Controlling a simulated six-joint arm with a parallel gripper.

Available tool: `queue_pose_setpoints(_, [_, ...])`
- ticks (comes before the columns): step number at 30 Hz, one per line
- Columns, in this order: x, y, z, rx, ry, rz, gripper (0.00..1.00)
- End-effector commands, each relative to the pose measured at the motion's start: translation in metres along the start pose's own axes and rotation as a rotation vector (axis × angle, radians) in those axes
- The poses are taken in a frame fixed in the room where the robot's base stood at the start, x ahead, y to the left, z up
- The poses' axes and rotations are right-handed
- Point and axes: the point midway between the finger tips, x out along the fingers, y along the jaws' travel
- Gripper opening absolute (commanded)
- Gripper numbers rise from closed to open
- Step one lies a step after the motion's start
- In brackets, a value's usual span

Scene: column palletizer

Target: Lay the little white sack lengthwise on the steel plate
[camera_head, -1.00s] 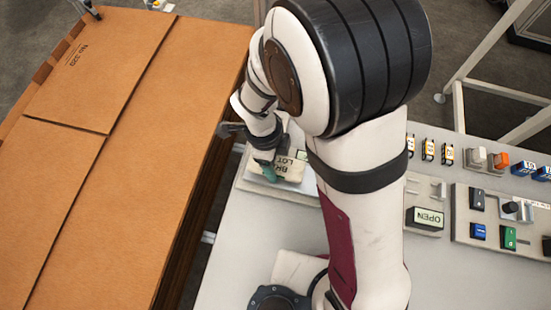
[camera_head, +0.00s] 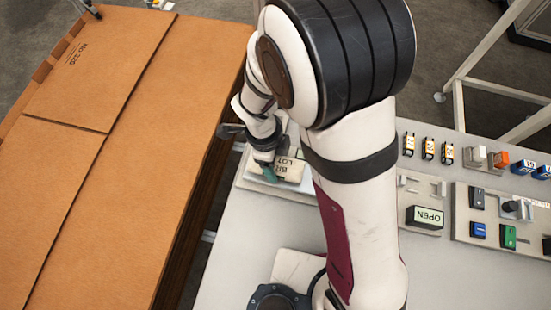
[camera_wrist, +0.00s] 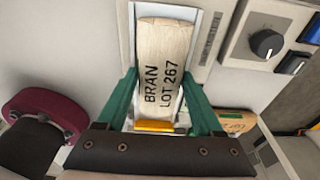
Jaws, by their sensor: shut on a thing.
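The little white sack (camera_wrist: 163,60), a cream bag printed BRAN LOT 267, sits between the green fingers of my gripper (camera_wrist: 161,82) in the wrist view. The fingers are shut on its sides. Its long side runs along the pale steel plate (camera_wrist: 198,26), which shows as a narrow rim around it. In the head view the sack (camera_head: 290,171) is over the plate, partly hidden by my gripper (camera_head: 266,168) and arm. I cannot tell whether its underside touches the plate.
A yellow-orange strip (camera_wrist: 155,127) lies at the sack's near end. A tan labelled item (camera_wrist: 234,122) is at the lower right. A black knob (camera_wrist: 266,43) is on a panel at right.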

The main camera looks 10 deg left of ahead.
Motion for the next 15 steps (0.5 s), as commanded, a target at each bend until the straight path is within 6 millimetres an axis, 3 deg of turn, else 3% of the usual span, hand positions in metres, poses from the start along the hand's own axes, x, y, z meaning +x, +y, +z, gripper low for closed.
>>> queue_pose_setpoints(8, [0.0043, 0.0002, 0.0005, 0.000, 0.001, 0.001, 0.00])
queue_pose_setpoints(9, [0.0043, 0.0001, 0.0005, 0.000, 0.000, 0.001, 0.74])
queue_pose_setpoints(13, [0.0041, 0.0001, 0.0006, 0.000, 0.000, 0.000, 0.97])
queue_pose_setpoints(15, [0.0041, 0.0001, 0.0005, 0.000, 0.000, 0.000, 1.00])
